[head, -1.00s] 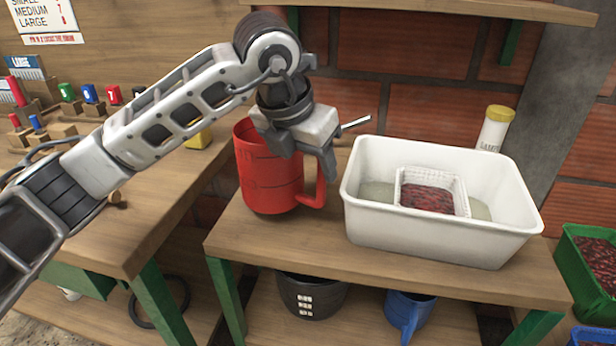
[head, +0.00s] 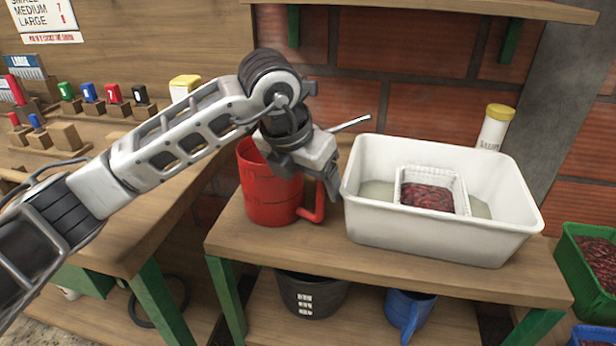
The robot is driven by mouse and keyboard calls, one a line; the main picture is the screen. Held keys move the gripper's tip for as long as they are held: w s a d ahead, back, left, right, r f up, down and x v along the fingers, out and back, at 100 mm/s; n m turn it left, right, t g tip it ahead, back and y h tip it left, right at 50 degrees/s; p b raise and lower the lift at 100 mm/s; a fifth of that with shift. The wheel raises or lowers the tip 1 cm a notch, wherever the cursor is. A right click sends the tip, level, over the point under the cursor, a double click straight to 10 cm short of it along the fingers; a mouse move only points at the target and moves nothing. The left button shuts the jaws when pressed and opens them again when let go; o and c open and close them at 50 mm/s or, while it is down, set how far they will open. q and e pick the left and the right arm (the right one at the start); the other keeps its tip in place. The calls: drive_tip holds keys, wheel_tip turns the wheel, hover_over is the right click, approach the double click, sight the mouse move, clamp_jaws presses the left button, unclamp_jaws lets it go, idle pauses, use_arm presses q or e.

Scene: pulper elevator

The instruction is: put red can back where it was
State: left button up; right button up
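The red can (head: 264,196), a jug with a handle on its right side, is upright at the left part of the wooden bench (head: 365,265). My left gripper (head: 318,182) is over its right side, at the rim and handle, and appears shut on it. One finger shows by the handle; the other is mostly hidden by the gripper body. I cannot tell whether the can's base touches the bench. My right gripper is not in view.
A white tub (head: 440,236) with a small basket of red beans stands close right of the can. A yellow-capped bottle (head: 495,128) is behind it. A black bucket (head: 310,296) and blue jug (head: 408,312) are below. Another bench with colored stamps is at left.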

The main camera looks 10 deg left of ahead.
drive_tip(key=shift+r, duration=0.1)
use_arm(q)
drive_tip(key=shift+r+p, duration=0.3)
drive_tip(key=v, duration=1.1)
drive_tip(key=shift+r, duration=0.3)
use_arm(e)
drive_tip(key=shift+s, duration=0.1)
use_arm(q)
drive_tip(key=shift+s, duration=0.25)
